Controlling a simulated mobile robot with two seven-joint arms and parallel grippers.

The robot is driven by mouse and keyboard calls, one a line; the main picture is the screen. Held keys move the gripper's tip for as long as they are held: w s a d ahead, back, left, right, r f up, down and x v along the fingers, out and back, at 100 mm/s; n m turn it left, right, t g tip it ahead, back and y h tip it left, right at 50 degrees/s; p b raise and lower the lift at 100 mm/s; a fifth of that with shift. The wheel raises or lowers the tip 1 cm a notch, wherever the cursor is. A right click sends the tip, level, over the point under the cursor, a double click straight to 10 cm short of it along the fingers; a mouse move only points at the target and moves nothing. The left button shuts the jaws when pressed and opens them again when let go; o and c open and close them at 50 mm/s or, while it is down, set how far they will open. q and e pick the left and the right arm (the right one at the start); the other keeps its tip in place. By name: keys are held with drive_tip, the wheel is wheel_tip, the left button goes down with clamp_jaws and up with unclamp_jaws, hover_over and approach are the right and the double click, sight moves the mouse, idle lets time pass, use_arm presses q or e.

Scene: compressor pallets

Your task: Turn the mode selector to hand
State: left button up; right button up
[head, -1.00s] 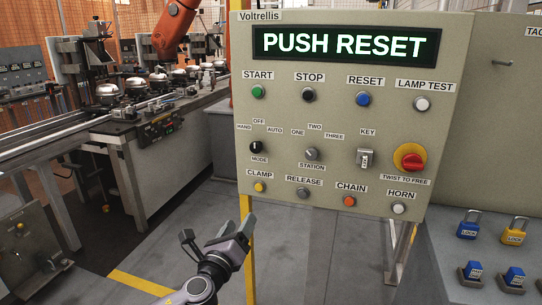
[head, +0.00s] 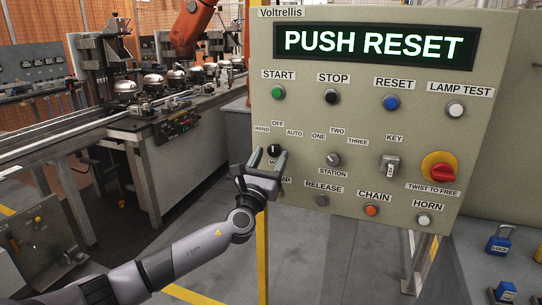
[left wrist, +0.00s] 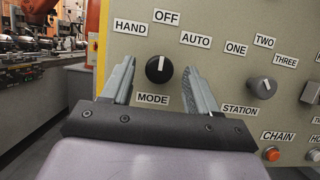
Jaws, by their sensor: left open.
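The mode selector (left wrist: 159,69) is a round black knob with a white pointer line, on the grey-green control panel (head: 300,210). In the left wrist view its pointer stands about straight up, toward the OFF label (left wrist: 166,19). The HAND label (left wrist: 131,27) is to its upper left and AUTO to its upper right. My left gripper (head: 268,160) is open in front of the knob. In the left wrist view its fingers (left wrist: 159,90) stand on both sides of the knob, apart from it. In the head view the gripper partly hides the knob (head: 274,150). My right gripper is not in view.
The display (head: 375,46) reads PUSH RESET. The station selector (head: 333,160) and key switch (head: 390,166) are right of the mode knob. A red emergency stop (head: 441,172) is farther right. Start, stop and reset buttons are above. A conveyor with compressors (head: 152,84) stands at left.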

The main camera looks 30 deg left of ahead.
use_arm(q)
drive_tip(key=shift+w+a+r, duration=0.1)
drive_tip(key=shift+w+r, duration=0.05)
drive_tip(key=shift+w, duration=0.2)
drive_tip(key=c, duration=1)
